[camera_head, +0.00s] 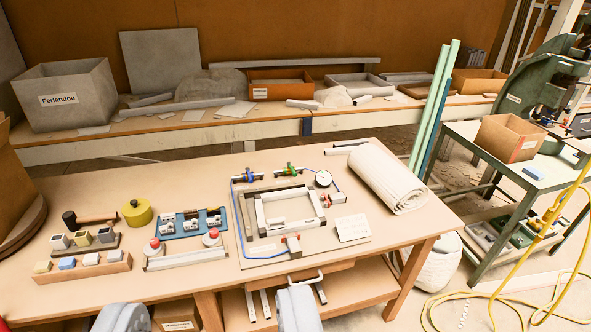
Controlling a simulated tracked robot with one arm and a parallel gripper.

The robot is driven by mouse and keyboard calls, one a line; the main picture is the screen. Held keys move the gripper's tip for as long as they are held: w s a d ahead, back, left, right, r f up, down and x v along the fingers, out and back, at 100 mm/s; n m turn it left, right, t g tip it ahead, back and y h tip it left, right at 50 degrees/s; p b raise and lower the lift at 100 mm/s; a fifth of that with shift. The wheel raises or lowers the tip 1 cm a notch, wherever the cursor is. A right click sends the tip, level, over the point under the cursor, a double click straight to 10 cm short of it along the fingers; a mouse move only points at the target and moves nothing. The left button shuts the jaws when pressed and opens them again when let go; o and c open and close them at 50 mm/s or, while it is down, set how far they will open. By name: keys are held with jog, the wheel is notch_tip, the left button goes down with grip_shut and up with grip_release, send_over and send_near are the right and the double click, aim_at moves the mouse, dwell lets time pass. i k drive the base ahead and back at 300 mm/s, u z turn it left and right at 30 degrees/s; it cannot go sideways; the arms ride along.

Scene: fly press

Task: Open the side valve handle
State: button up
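A pneumatic board (355,236) with a white square frame lies on the workbench. Along its back edge sit a valve with a blue handle (244,178) and a valve with a green handle (288,169). A small fitting with a red part (337,198) is at the right, below a round gauge (323,178). Another red-marked fitting (292,241) is at the front. I cannot tell which is the side valve or how its handle is turned. My gripper (208,305) shows as two grey-blue jaws at the bottom edge, wide apart, empty and away from the valves.
The workbench (190,290) also holds a rolled white sheet (385,178), a yellow roll (137,212), a hammer (90,219), and a fixture with red buttons (187,258). Green poles (433,110) stand at the right. A yellow hose (560,230) hangs far right.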

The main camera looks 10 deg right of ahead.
aim_at(289, 164)
jog(key=i, duration=0.4)
jog(key=z, duration=0.65)
jog(key=i, duration=0.7)
jog(key=z, duration=0.2)
jog(key=i, duration=1.65)
jog(key=u, duration=0.7)
